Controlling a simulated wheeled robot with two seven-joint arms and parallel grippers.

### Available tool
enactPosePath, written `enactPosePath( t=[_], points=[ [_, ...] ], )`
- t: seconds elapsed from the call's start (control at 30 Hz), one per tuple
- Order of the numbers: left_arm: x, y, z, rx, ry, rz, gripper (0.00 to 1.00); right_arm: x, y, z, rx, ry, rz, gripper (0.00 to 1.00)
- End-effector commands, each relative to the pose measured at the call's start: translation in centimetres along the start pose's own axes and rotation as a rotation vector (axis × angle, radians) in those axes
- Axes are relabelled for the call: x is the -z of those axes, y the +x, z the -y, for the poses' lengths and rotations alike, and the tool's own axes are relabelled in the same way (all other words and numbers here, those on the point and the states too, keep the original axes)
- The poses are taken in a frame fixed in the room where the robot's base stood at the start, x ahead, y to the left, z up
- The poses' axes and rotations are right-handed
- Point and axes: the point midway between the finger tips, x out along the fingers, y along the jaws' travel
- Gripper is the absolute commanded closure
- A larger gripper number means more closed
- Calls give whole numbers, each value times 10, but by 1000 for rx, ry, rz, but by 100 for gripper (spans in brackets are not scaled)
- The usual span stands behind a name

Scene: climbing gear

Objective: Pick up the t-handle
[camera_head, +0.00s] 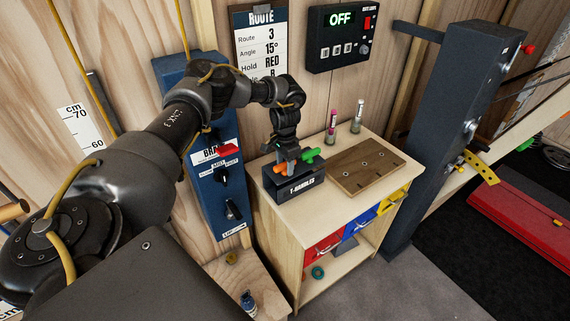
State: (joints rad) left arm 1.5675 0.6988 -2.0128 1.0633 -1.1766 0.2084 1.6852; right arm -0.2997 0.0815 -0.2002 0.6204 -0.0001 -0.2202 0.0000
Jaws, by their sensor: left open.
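A black holder labelled T-HANDLES (296,189) stands on the left part of the wooden cabinet top. A green t-handle (309,156) stands in it on the right side, and an orange t-handle (280,168) shows at its left. My left gripper (290,164) is open and points down over the holder, close to the t-handles. Its fingers partly cover them, and I cannot tell whether they touch either handle. My right gripper does not show.
A brown board (366,167) lies right of the holder. Two small bottles, one pink-topped (331,128) and one white-topped (357,117), stand behind it. A dark post (440,125) rises right of the cabinet.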

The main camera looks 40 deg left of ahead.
Motion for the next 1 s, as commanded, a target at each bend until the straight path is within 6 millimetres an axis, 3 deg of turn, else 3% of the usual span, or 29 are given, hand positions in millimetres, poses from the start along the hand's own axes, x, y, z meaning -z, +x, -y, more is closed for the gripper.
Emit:
enactPosePath(
  t=[0.27, 0.6, 1.0],
  points=[
    [0, 4, 0, 0, 0, -1, 54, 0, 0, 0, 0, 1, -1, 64],
    [0, 3, 0, 0, 0, -1, 99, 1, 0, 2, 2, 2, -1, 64],
    [1, 0, 0, 0, -1, -3, 100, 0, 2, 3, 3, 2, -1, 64]
  ],
)
